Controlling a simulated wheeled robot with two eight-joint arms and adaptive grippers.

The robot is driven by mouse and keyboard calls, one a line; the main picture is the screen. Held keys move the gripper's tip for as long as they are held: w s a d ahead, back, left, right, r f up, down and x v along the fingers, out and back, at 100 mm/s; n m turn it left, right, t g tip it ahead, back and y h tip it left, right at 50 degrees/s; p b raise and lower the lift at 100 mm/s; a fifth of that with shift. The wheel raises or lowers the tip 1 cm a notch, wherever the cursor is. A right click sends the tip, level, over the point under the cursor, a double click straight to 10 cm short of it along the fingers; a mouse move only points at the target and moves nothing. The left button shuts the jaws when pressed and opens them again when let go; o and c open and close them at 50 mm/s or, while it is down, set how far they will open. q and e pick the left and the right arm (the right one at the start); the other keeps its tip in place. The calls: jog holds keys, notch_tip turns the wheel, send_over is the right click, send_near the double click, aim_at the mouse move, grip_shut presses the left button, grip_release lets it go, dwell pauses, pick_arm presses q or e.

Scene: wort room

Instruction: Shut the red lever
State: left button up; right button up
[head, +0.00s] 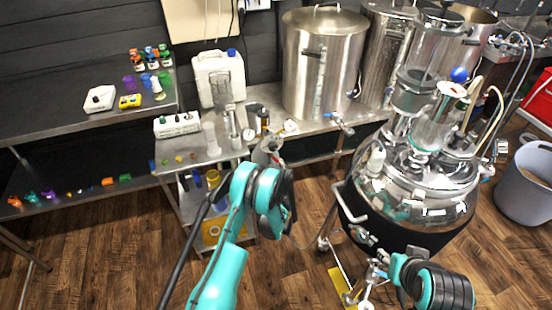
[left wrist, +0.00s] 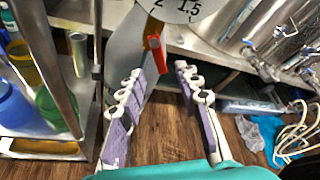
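The red lever (left wrist: 157,55) shows in the left wrist view just below a round dial gauge (left wrist: 180,8). It points down in the picture. My left gripper (left wrist: 160,70) is open, its two fingers apart. The lever's tip appears between the fingertips, with a gap on both sides; I cannot tell the depth or see contact. In the head view, my left arm reaches to the low bench front, and its dark wrist hides the lever. My right arm shows at the bottom right of the head view; its gripper is not clear there.
A shiny kettle (head: 420,190) stands to the right. A shelf with blue and green containers (left wrist: 12,108) is left of the gripper. Wood floor is open below.

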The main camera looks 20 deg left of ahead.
aim_at(275, 160)
pick_arm(q)
jog(key=b+x, duration=0.2)
jog(key=x, duration=0.4)
jog(key=shift+w+a+f, duration=0.1)
jog(key=shift+w, duration=0.2)
grip_shut()
